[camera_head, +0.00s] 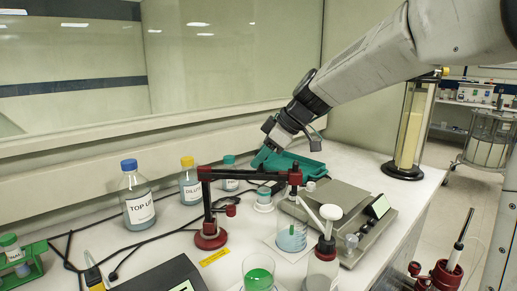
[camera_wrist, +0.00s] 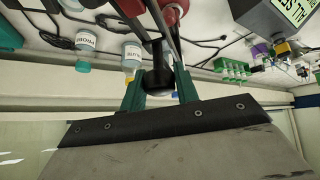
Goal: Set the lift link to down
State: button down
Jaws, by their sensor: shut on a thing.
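The lift link (camera_head: 245,174) is a dark bar between red joints. It runs about level from the top of an upright post on a red base (camera_head: 210,238) to a red end piece over a beaker of blue liquid (camera_head: 291,236). My gripper (camera_head: 262,160) reaches down to the bar from behind. In the wrist view its teal fingers (camera_wrist: 158,78) are closed around a dark rounded part, seemingly the link's grip. A red joint (camera_wrist: 172,14) shows beyond it. The exact contact is partly hidden in the head view.
A blue-capped bottle (camera_head: 138,200) and a yellow-capped bottle (camera_head: 191,182) stand left of the post. A balance (camera_head: 350,212) is to the right. A beaker of green liquid (camera_head: 258,275) stands in front. Black cables lie on the bench at left.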

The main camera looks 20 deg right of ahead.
jog(key=shift+d+f, duration=0.1)
jog(key=shift+f, duration=0.25)
jog(key=c, duration=1.1)
grip_release()
jog(key=shift+r, duration=0.1)
jog(key=v, duration=0.7)
jog(key=shift+d+r, duration=0.2)
jog(key=shift+r, duration=0.05)
